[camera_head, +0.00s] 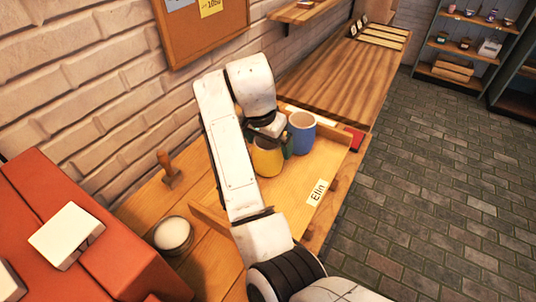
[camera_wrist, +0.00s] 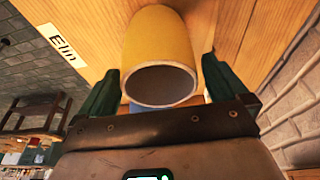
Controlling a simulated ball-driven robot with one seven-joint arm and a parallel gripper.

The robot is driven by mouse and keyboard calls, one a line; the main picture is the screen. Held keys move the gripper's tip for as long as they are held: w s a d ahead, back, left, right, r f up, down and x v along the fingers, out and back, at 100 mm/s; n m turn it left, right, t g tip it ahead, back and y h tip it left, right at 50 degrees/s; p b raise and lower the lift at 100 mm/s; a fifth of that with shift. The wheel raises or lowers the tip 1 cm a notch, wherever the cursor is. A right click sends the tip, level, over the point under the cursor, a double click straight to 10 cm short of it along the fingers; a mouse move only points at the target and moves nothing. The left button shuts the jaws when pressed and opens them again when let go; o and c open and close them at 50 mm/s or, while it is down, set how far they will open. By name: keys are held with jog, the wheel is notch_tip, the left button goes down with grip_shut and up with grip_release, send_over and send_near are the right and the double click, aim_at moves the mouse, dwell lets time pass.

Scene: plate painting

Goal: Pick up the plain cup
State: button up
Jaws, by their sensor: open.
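A yellow cup (camera_head: 267,162) stands in the wooden tray (camera_head: 300,207) labelled "Elin". A blue cup (camera_head: 301,135) stands just behind and to the right of it. I see no pattern on the visible side of either cup, so I cannot tell by that which is the plain one. My gripper (camera_head: 270,143) is open, with its dark green fingers on either side of the yellow cup. In the wrist view, the yellow cup (camera_wrist: 160,45) lies between the open fingers, its rim facing me. Whether the fingers touch it is unclear. A strip of blue shows below its rim.
A white-filled bowl (camera_head: 173,235) and a wooden stamp-like tool (camera_head: 169,170) stand to the left of the tray. A red block (camera_head: 354,139) is by its right end. A brick wall runs along the left. A striped wooden table (camera_head: 335,78) lies beyond.

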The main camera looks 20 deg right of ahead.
jog(key=shift+x, duration=0.75)
jog(key=shift+c, duration=0.3)
jog(key=c, duration=0.9)
jog(key=shift+c, duration=0.7)
jog(key=shift+r, duration=0.2)
